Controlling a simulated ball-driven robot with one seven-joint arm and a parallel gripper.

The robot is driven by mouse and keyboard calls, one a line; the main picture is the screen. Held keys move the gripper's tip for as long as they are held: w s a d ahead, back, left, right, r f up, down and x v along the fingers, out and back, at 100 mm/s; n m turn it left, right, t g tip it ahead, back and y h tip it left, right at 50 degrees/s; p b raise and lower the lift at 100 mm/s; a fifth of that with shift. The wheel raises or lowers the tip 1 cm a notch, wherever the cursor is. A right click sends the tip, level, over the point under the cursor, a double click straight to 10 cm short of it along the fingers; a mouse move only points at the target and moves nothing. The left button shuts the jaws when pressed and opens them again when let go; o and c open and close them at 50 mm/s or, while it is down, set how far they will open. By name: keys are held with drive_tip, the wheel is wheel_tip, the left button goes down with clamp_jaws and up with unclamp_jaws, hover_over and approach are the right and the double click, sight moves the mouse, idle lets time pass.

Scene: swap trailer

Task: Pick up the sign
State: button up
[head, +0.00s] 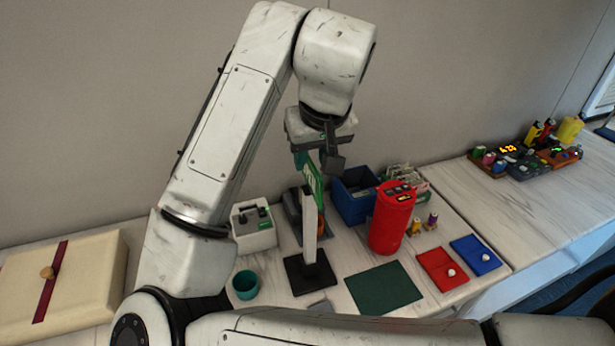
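The sign has a green panel (314,178) with white lettering, set at the top of a white post (309,228). The post stands upright on a flat black base (310,273) on the light worktop. My gripper (322,163) hangs from the raised arm, just above or beside the top of the green panel. One dark finger shows to the right of the panel's top. The other finger is not clearly seen, so I cannot tell whether the gripper touches the panel or how wide its fingers stand.
A red cylinder (392,222) and a blue bin (354,196) stand right of the sign. A white box (253,229) and teal cup (245,284) are left. A green mat (383,287), red pad (442,270) and blue pad (475,255) lie right. A cream case (85,280) is far left.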

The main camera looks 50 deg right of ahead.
sight(307, 182)
drive_tip(key=x, duration=0.6)
drive_tip(key=shift+w+d+p, duration=0.15)
drive_tip(key=shift+d+p, duration=0.15)
drive_tip(key=shift+p, duration=0.1)
drive_tip(key=shift+d+f, duration=0.1)
drive_tip(key=shift+f, duration=0.25)
drive_tip(key=shift+f, duration=0.2)
drive_tip(key=shift+c, duration=0.4)
clamp_jaws()
